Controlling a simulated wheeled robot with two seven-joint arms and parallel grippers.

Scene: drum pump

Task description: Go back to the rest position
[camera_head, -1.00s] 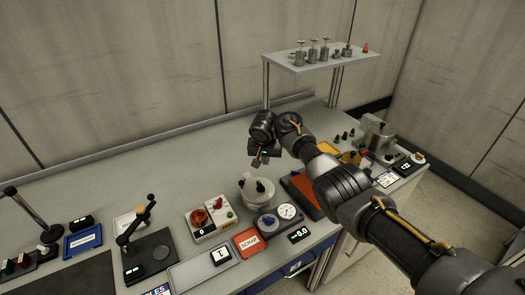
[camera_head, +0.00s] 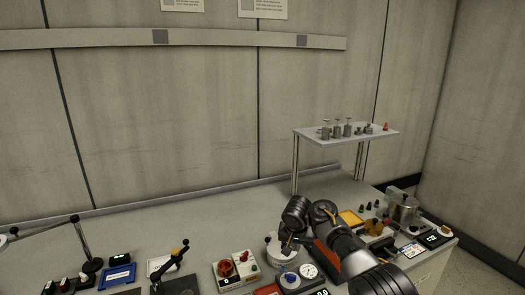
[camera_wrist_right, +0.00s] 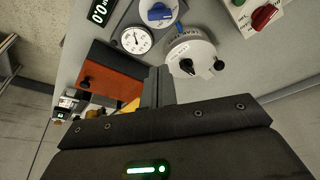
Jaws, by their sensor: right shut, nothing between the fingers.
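My right gripper (camera_wrist_right: 158,86) is shut and empty; in the right wrist view its fingers are together above the bench. In that view a round white lidded pot (camera_wrist_right: 195,52) with dark knobs lies just beyond the fingertips, with a dial gauge (camera_wrist_right: 137,40) and a blue knob (camera_wrist_right: 160,14) beside it. In the head view my right arm reaches in from the lower right, and the gripper (camera_head: 290,243) is over or in front of the white pot (camera_head: 273,250); the gap between them cannot be judged. My left gripper is not in view.
The bench holds a red-knobbed switch box (camera_head: 236,268), a black lever stand (camera_head: 170,265), a blue tray (camera_head: 117,276) and an orange-red block (camera_head: 327,258). A raised shelf (camera_head: 350,137) with metal weights stands at the back right. The bench behind the switch box is clear.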

